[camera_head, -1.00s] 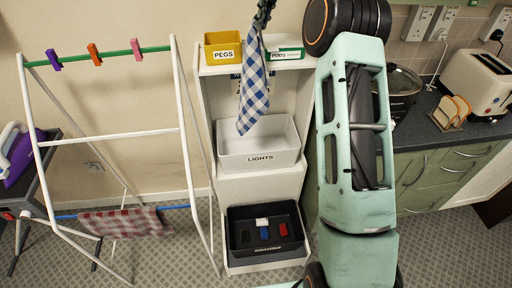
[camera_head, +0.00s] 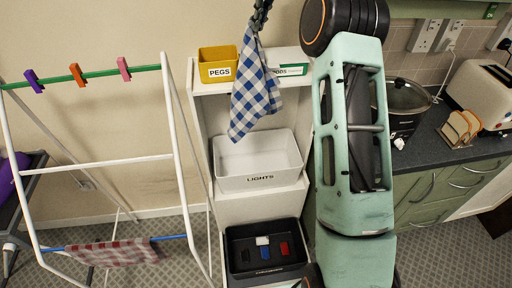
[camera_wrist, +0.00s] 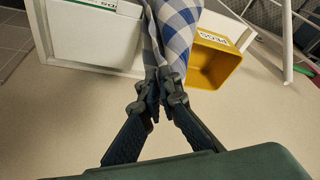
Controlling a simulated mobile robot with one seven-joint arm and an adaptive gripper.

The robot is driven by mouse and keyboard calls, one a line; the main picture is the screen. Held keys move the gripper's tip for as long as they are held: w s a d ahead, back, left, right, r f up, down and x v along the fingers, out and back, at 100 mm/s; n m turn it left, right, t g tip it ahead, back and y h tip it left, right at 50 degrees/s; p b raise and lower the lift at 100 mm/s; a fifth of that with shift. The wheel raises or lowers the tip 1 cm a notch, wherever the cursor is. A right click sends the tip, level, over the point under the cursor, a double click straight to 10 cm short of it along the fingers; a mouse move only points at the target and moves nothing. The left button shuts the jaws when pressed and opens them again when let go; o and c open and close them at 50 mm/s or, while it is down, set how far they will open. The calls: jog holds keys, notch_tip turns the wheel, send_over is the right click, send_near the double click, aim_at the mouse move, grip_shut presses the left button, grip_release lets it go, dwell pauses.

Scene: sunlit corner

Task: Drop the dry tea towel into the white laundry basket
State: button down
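A blue-and-white checked tea towel (camera_head: 254,92) hangs from my gripper (camera_head: 262,12) in the head view, in front of the shelf unit. In the wrist view my gripper (camera_wrist: 160,78) has its fingertips closed on the towel (camera_wrist: 176,30). The white basket (camera_head: 258,163) labelled LIGHTS stands on the middle shelf, below the towel and slightly right of its lower end. The part of the basket's inside that shows looks empty. A red-and-white checked cloth (camera_head: 116,253) hangs on the blue lower rail of the drying rack.
A yellow PEGS box (camera_head: 217,65) and a white-and-green box (camera_head: 288,62) stand on the top shelf, close to the towel. A dark basket (camera_head: 265,272) with small items sits below. The white drying rack (camera_head: 105,165) stands left.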

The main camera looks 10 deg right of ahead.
notch_tip(320, 180, down, 9)
jog(key=b, duration=0.3)
jog(key=shift+r, duration=0.2)
dwell(0.7)
